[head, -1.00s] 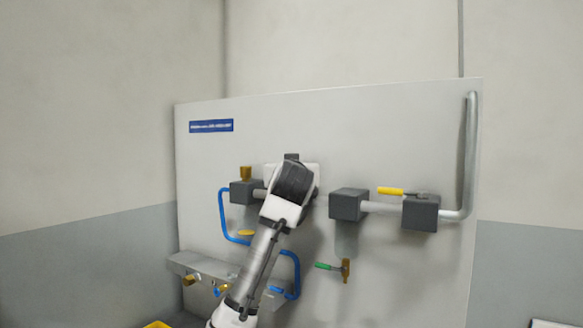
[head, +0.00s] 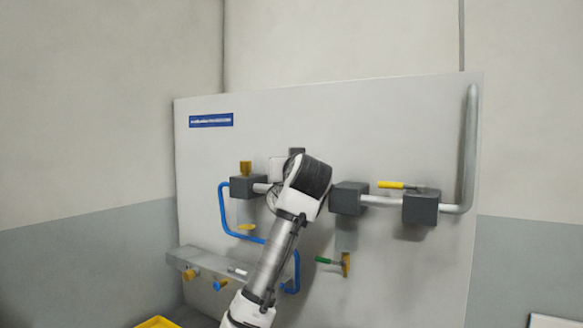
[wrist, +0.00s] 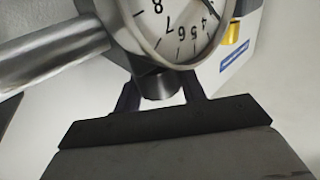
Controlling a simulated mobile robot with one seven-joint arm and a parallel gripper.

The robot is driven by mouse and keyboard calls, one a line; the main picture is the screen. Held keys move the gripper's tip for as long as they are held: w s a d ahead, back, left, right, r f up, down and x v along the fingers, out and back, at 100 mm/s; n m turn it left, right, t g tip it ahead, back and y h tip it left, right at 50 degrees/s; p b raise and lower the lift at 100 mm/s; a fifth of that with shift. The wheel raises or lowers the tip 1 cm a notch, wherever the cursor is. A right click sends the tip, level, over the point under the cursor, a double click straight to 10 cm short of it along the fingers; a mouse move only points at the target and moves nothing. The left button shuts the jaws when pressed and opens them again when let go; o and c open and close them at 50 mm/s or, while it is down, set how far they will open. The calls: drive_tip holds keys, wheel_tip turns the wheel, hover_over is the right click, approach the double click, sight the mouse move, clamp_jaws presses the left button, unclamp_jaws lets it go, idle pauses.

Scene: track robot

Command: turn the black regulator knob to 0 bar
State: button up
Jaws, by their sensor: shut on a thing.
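The black regulator knob (wrist: 160,84) shows in the wrist view, just below the round pressure gauge (wrist: 175,28). My gripper (wrist: 160,93) has one finger on each side of the knob and is shut on it. The gauge face is white with black digits, seen upside down and cut off by the top edge. A dark needle shows near its upper right, but I cannot read its value. In the head view, my own arm hides the knob, the gauge and my gripper.
A grey pipe (wrist: 50,48) runs left from the gauge. On the panel (head: 400,120), dark blocks, including one right of my arm (head: 347,198), a yellow lever (head: 391,185), a green-handled valve (head: 335,261) and a blue pipe (head: 223,212) stand close by.

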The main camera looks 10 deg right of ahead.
drive_tip(key=n+y, duration=0.3)
drive_tip(key=y, duration=0.1)
drive_tip(key=shift+d+y, duration=0.1)
drive_tip(key=shift+y, duration=0.2)
drive_tip(key=shift+n+g+y+p, duration=0.55)
drive_tip(key=shift+n+y, duration=0.65)
drive_tip(key=shift+y, duration=0.6)
drive_tip(key=shift+n+g+y, duration=0.25)
drive_tip(key=shift+n+y, duration=0.05)
drive_tip(key=shift+y, duration=0.2)
drive_tip(key=o, duration=0.9)
drive_tip(key=shift+o, duration=0.2)
drive_tip(key=b+v, duration=0.6)
drive_tip(key=v, duration=0.7)
drive_tip(key=shift+s, duration=0.5)
